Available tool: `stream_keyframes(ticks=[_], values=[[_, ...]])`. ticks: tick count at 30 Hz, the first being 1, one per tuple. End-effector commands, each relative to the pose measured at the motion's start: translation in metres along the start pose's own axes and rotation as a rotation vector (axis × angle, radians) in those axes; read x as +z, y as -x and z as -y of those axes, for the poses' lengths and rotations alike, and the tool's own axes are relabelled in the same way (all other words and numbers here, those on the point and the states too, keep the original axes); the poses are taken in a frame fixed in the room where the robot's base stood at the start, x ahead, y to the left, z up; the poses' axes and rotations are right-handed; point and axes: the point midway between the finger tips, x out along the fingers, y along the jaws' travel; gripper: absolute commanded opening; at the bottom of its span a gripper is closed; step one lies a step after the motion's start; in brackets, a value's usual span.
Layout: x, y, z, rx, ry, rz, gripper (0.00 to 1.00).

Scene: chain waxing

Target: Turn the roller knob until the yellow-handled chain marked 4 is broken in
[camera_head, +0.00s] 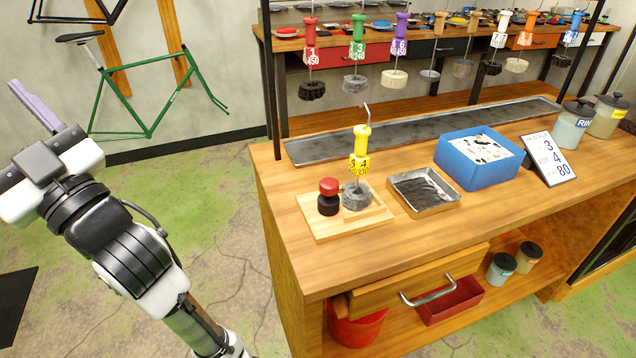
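The yellow-handled chain (362,140) stands on a small wooden board at the front left of the workbench. Its yellow tag (358,165) shows a 4, and its grey coiled chain (356,196) rests on the board (335,226). A black knob with a red top (328,196), which looks like the roller knob, stands just left of the coil. Whether they touch I cannot tell. My gripper (34,106) is at the far left, well away from the bench, with purple-grey finger surfaces pointing up and left. Its finger gap is not clear.
A metal tray (424,207) and a blue box (447,166) stand right of the board. A sign (551,160) and lidded jars (574,133) are farther right. Several coloured-handled chains hang from a rack above. The drawer (420,285) juts out in front. Floor left of the bench is free.

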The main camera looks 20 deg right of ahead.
Motion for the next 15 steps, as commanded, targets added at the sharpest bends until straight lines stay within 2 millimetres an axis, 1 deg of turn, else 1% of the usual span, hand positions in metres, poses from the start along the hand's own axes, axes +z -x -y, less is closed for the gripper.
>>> stream_keyframes(ticks=[1,2,3,5,6,8,9,11,12,14,15], values=[[0.014,0.01,-0.037,0.047,0.029,0.085,0.59],[0.021,0.017,-0.056,0.069,0.039,0.137,0.59],[0.03,0.028,-0.082,0.099,0.051,0.207,0.59],[0.042,0.048,-0.118,0.144,0.062,0.31,0.59],[0.047,0.063,-0.141,0.173,0.067,0.377,0.59],[0.051,0.088,-0.172,0.214,0.071,0.468,0.59],[0.053,0.105,-0.19,0.24,0.072,0.524,0.59],[0.053,0.133,-0.214,0.276,0.07,0.606,0.59],[0.051,0.153,-0.23,0.303,0.066,0.659,0.59],[0.047,0.186,-0.251,0.342,0.058,0.741,0.59],[0.042,0.21,-0.264,0.37,0.051,0.797,0.59]])
